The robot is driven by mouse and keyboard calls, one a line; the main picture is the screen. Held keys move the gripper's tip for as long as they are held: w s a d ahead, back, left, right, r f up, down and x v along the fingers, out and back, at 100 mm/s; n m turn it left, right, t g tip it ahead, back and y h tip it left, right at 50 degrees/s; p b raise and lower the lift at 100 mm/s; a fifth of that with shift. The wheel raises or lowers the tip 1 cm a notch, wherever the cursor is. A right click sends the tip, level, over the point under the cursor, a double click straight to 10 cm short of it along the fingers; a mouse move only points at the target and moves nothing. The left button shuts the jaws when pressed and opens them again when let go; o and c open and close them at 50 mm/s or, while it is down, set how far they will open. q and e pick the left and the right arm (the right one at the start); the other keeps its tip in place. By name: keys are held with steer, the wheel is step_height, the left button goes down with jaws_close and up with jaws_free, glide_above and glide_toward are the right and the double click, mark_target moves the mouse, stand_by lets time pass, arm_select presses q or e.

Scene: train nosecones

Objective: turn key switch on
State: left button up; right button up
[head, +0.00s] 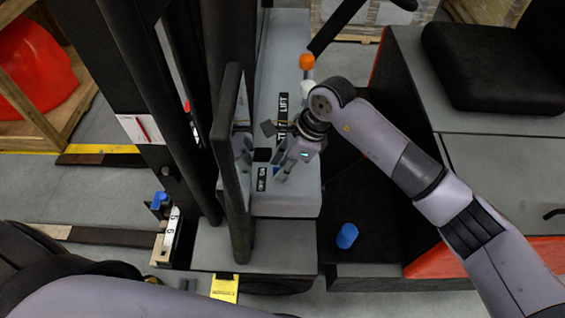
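A small black label with white lettering (262,178) is on the grey console (285,204) of a forklift-like vehicle. A small dark square part (262,155) sits just above the label. I cannot make out the key switch itself; it is too small or hidden by my gripper.
A dark upright post (234,165) stands just left of the console. A lever with orange (307,62) and white (308,88) knobs rises behind my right gripper. A blue cylinder (347,236) is on the dark floor, right of the console. A black seat (495,62) is at right.

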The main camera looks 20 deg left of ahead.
jaws_close()
stand_by(0.5)
steer(key=shift+f+m+t+b, duration=0.1)
steer(key=shift+m+t+b, duration=0.2)
steer(key=shift+m+b, duration=0.5)
steer(key=m+t+b, duration=0.1)
steer(key=m+b, duration=0.2)
steer(key=b, duration=0.2)
steer(key=m+t+b, duration=0.1)
steer(key=m+b, duration=0.3)
steer(key=b, duration=0.1)
steer(key=m+t+h+b, duration=0.1)
steer(key=m+t+b, duration=0.1)
steer(key=m+b, duration=0.2)
steer(key=shift+s+a+f+b, duration=0.1)
steer(key=shift+s+b, duration=0.2)
steer(key=shift+b, duration=0.8)
steer(key=shift+r+m+h+b, duration=0.25)
steer(key=shift+m+h+b, duration=0.25)
steer(key=shift+m+b, duration=0.7)
steer(key=shift+t, duration=0.3)
jaws_free()
steer(key=v, duration=1.2)
